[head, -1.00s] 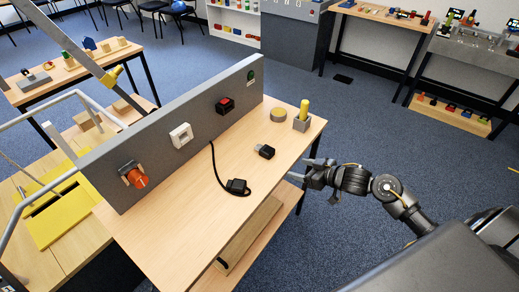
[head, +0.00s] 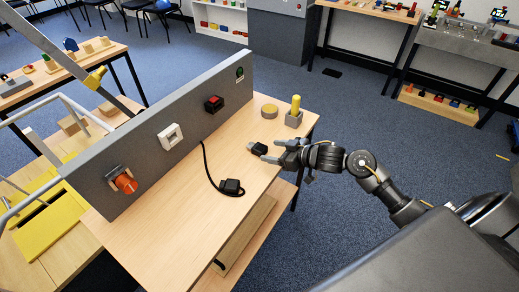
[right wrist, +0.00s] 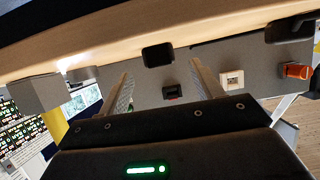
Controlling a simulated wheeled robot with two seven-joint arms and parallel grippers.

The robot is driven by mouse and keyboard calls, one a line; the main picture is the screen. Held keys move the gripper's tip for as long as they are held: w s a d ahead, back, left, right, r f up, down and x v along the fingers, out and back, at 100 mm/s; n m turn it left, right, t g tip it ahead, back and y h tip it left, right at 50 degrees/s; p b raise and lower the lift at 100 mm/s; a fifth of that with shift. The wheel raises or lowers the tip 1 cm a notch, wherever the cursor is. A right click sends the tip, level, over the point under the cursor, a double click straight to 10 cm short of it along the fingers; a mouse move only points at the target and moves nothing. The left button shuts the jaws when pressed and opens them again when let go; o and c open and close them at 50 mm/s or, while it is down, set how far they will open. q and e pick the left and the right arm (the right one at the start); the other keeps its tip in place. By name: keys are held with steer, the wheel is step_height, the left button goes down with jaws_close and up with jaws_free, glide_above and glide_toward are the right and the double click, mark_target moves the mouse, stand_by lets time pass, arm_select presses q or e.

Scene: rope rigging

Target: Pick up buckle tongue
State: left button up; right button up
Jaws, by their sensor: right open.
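A small black block with a grey end (head: 257,148), which looks like the buckle tongue, lies on the wooden table (head: 150,240). My right gripper (head: 272,151) is open at table height, its fingertips just right of the block. In the right wrist view the dark block (right wrist: 157,56) shows ahead, in the gap between the two fingers (right wrist: 160,78). I cannot tell whether a finger touches it. My left gripper is not in view.
A black connector on a cable (head: 230,187) lies nearer the front. A grey block with a yellow peg (head: 294,113) and a round tan disc (head: 269,111) stand behind the tongue. A grey panel (head: 145,158) with fixtures borders the table's left side.

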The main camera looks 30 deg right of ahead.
mark_target(263, 148)
steer(key=x, duration=0.5)
steer(key=c, duration=1.1)
steer(key=shift+o, duration=0.2)
steer(key=shift+r, duration=0.25)
steer(key=r, duration=0.3)
steer(key=shift+s+a+r+p, duration=0.15)
steer(key=shift+s+r+p, duration=0.15)
steer(key=s+a+r+p, duration=0.1)
steer(key=s+a+r, duration=0.3)
steer(key=s+r, duration=0.4)
steer(key=s, duration=0.4)
steer(key=shift+s+a+r+p, duration=0.25)
steer(key=shift+a+r+p, duration=0.1)
steer(key=shift+a+r, duration=0.05)
